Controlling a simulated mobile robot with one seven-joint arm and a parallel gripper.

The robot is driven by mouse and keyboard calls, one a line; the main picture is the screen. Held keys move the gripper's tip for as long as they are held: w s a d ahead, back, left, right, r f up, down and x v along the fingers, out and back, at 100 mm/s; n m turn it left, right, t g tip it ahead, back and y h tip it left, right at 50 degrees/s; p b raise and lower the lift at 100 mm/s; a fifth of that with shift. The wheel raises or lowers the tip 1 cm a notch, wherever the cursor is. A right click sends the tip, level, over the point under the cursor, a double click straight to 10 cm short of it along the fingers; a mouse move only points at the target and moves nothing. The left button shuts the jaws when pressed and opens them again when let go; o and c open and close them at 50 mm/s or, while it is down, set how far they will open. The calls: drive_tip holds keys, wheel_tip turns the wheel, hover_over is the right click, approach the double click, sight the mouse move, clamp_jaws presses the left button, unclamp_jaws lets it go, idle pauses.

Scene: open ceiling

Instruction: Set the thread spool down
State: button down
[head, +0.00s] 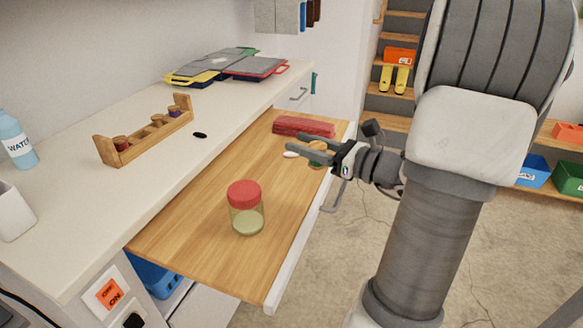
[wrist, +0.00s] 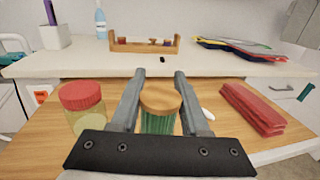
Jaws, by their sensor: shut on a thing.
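The thread spool (wrist: 160,101) has a round wooden top and green thread. It is upright between the two fingers of my gripper (wrist: 157,76) in the wrist view, and the gripper is shut on it. In the head view my gripper (head: 295,147) reaches in from the right over the far part of the wooden pull-out board (head: 192,222). The spool (head: 318,158) is partly hidden behind the fingers there. I cannot tell whether its base touches the board.
On the board, a red-lidded jar (head: 246,208) stands nearer, a red stack (head: 303,127) lies beyond the gripper, and a small white object (head: 291,154) lies close by. The white counter (head: 75,170) holds a wooden rack (head: 146,135). The board's middle is clear.

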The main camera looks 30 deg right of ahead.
drive_tip(key=shift+s+d, duration=0.15)
drive_tip(key=shift+s, duration=0.8)
drive_tip(key=b, duration=0.4)
hover_over(272, 184)
wheel_tip(272, 184, down, 7)
drive_tip(key=shift+s, duration=0.1)
drive_tip(key=shift+f+b, duration=0.15)
drive_tip(key=shift+b, duration=0.15)
drive_tip(key=shift+f+b, duration=0.85)
drive_tip(key=shift+f, duration=0.95)
drive_tip(key=shift+f, duration=0.2)
drive_tip(key=shift+c, duration=2)
unclamp_jaws()
drive_tip(key=shift+r, duration=0.15)
